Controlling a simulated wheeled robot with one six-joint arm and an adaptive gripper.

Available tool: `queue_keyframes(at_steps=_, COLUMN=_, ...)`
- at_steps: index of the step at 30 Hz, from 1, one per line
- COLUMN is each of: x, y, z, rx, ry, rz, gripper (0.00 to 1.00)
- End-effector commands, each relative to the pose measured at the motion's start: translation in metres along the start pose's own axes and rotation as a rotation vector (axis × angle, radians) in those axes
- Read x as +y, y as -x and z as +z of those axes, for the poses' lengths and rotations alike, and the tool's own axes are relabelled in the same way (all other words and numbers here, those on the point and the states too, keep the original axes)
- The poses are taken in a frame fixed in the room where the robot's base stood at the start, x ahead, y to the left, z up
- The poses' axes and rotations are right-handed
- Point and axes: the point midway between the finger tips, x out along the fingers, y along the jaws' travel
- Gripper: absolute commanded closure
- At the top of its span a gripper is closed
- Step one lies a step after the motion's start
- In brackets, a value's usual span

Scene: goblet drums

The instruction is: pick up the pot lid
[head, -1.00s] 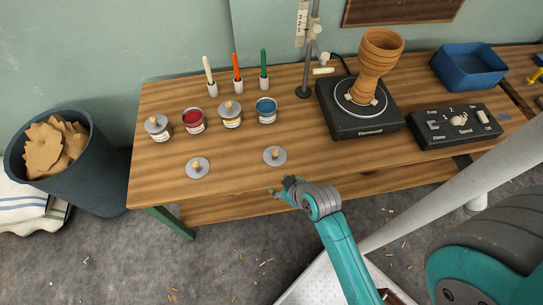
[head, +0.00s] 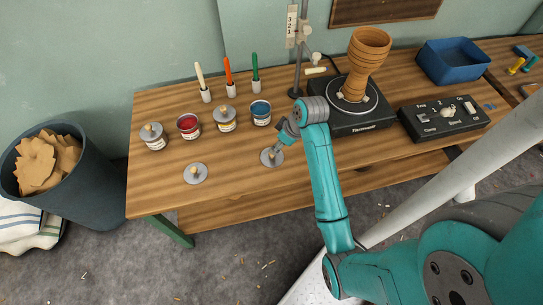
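Two loose grey pot lids with small wooden knobs lie flat on the wooden table: one at the left (head: 195,173), one further right (head: 267,160). My gripper (head: 278,145) is right at the right-hand lid, at or just above its knob. The knob is partly hidden by the gripper, and I cannot tell whether the fingers touch it. The fingers are too small to tell open from shut. Two small pots, red (head: 188,126) and blue (head: 260,113), stand uncovered.
Several brushes or pens in white holders (head: 230,90) stand behind the pots. A goblet drum (head: 366,58) stands on a black turntable, with a control box (head: 443,117) and a blue bin (head: 452,65) to its right.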

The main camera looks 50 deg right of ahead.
Motion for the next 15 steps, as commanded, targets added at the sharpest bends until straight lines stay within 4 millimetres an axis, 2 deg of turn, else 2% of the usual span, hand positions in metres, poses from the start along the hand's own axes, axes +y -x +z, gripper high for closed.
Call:
queue_keyframes(at_steps=3, x=-0.001, y=-0.018, z=0.001, rx=-0.002, ry=-0.001, rz=-0.002, gripper=0.45)
queue_keyframes(at_steps=11, x=-0.001, y=-0.035, z=0.002, rx=-0.001, ry=-0.001, rz=-0.001, gripper=0.45)
queue_keyframes(at_steps=15, x=-0.004, y=-0.054, z=0.005, rx=-0.002, ry=-0.001, rz=-0.002, gripper=0.45)
